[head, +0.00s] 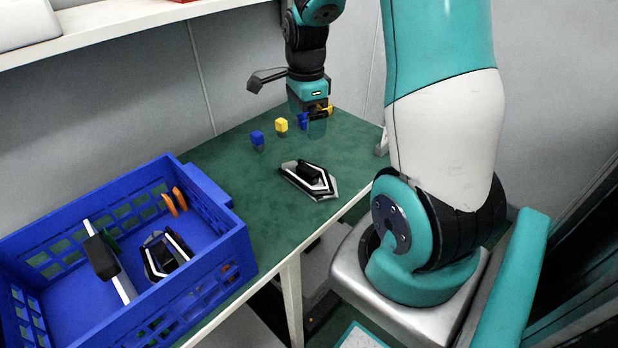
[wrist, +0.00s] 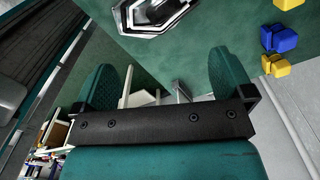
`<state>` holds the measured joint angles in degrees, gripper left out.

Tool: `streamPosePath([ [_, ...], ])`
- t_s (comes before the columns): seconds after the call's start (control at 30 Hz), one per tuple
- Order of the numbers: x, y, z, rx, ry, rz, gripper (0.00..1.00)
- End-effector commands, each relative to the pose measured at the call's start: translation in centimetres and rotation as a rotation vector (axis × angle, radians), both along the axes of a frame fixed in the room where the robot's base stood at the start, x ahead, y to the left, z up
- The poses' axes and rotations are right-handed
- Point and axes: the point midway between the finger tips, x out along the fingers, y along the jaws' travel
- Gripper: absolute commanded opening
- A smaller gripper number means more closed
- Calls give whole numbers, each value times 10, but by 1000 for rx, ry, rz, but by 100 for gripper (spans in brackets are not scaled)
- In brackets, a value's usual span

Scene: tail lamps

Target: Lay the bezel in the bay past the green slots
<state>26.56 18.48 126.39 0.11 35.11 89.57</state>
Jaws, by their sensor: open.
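In the head view a black, white and grey bezel (head: 312,180) lies on the green table, apart from my gripper. A similar black and white piece (head: 165,255) lies in the blue crate (head: 215,232), right of a white divider (head: 122,283). Green slot pieces (head: 109,236) show near the divider's far end, partly hidden. Orange slot pieces (head: 174,202) sit at the crate's far right. My gripper (head: 316,117) is open and empty above the table's far end. In the wrist view my gripper (wrist: 162,72) has spread fingers, and the bezel (wrist: 158,12) shows beyond them, cut by the top edge.
Blue (head: 257,139) and yellow (head: 281,125) blocks stand on the table near my gripper; another blue one is close under it. A dark block (head: 101,257) sits on the divider. A white shelf (head: 130,22) runs above at the back. The table between crate and bezel is clear.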

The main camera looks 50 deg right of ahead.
Motion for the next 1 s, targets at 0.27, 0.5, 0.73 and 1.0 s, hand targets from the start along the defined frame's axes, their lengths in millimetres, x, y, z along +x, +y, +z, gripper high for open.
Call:
streamPosePath([
  [0.27, -1, 1, -66, 4, 5, 6, 99],
  [0.5, 0, 1, -93, 2, 1, 7, 99],
  [0.73, 2, -4, -118, 4, 4, 5, 99],
  [1.0, 3, -6, -145, 2, 0, 7, 99],
])
